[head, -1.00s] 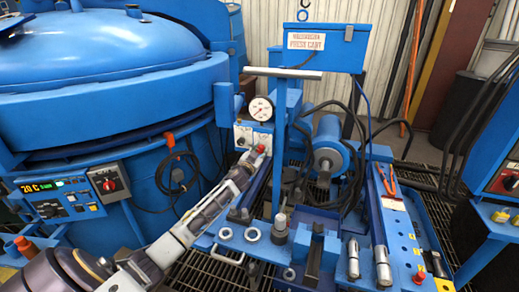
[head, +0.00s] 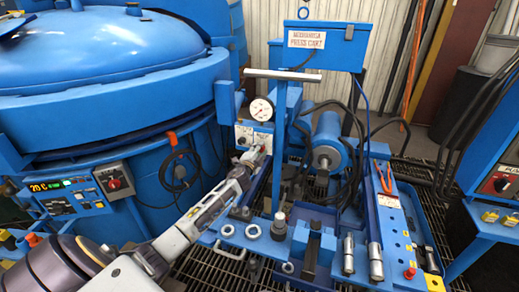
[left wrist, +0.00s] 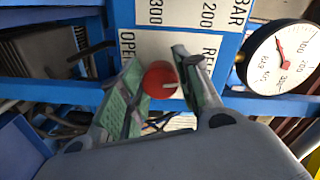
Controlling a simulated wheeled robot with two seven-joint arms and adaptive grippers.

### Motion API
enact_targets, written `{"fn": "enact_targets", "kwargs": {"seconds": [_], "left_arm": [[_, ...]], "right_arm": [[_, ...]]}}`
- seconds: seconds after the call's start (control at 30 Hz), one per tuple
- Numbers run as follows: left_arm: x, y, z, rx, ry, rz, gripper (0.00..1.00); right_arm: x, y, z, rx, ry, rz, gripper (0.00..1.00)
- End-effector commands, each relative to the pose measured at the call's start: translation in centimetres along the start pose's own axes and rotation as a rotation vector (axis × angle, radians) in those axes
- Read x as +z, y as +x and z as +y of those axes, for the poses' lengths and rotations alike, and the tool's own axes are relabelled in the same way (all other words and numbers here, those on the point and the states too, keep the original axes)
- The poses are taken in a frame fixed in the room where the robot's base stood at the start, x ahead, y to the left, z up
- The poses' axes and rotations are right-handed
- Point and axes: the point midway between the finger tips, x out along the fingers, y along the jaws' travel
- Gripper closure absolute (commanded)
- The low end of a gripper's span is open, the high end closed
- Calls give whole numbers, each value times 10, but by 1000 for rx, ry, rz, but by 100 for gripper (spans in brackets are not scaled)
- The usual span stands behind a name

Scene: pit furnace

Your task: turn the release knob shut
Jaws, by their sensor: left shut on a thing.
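The red release knob (left wrist: 160,80) sits between the two green-padded fingers of my left gripper (left wrist: 157,88) in the left wrist view. The gripper is shut on it. A pale mark on the knob points to the right in that view. A white label plate (left wrist: 170,45) above it shows partly hidden lettering, including "OPE" and "REL". In the head view my left gripper (head: 255,156) reaches the front of the pump panel below the gauge, and the knob is mostly hidden there. My right gripper is not in view.
A round pressure gauge (head: 262,109) is just above the gripper; it also shows in the left wrist view (left wrist: 283,57). A T-handled post (head: 281,140) stands close on the right. The large blue furnace (head: 110,90) is on the left. Loose fittings and tools lie on the cart.

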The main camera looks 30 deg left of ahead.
Motion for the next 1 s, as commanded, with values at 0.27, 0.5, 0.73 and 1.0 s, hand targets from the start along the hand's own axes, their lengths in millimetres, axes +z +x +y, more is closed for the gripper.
{"fn": "enact_targets", "kwargs": {"seconds": [0.27,0.5,0.73,1.0], "left_arm": [[0,0,0,1,152,-6,91],[0,0,1,1,199,-8,91],[0,0,1,1,203,-7,91],[0,0,1,0,201,-7,48]], "right_arm": [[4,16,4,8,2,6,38],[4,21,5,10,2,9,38],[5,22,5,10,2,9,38],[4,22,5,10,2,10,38]]}}
